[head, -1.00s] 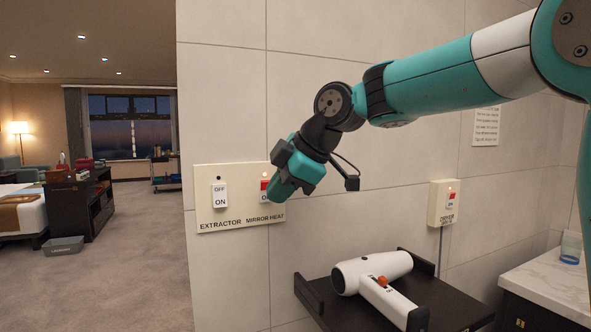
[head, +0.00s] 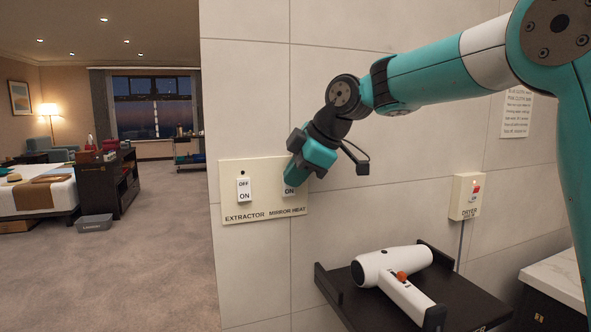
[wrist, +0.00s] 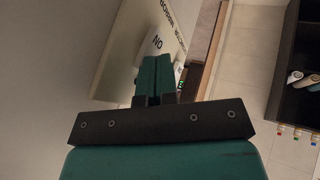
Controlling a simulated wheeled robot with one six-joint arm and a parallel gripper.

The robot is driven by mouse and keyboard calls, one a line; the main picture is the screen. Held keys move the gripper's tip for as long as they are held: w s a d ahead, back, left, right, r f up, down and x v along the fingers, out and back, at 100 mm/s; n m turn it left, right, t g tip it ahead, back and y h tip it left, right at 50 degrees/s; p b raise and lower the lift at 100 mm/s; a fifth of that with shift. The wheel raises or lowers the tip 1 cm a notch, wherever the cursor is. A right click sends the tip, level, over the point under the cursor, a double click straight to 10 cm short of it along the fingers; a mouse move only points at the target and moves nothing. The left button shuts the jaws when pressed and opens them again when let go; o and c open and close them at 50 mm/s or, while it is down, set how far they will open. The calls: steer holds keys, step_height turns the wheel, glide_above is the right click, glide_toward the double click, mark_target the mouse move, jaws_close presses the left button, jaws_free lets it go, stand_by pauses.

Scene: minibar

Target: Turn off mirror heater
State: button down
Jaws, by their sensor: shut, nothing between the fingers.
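A cream switch plate (head: 263,207) is on the tiled wall, labelled EXTRACTOR and MIRROR HEAT. The extractor rocker (head: 244,190) is on its left, with a dark indicator above it. The mirror heat rocker (head: 289,191) is on the right; its lower ON part shows, and its upper part and indicator are hidden behind my gripper. My teal gripper (head: 295,174) is shut and empty, right at this rocker. I cannot tell whether it touches. The wrist view shows the closed fingers (wrist: 158,76) beside the plate (wrist: 130,35).
A dryer switch box (head: 468,197) with a red mark is on the wall to the right. A white hair dryer (head: 392,275) lies on a dark shelf (head: 465,297) below my arm. A counter (head: 556,274) stands at the lower right. Open carpet lies left of the wall.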

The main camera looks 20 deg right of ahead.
steer(key=shift+r+p, duration=0.65)
steer(key=shift+r, duration=0.1)
steer(key=s+v, duration=0.1)
steer(key=v, duration=1.1)
steer(key=shift+s+a+f, duration=0.25)
steer(key=shift+a, duration=0.15)
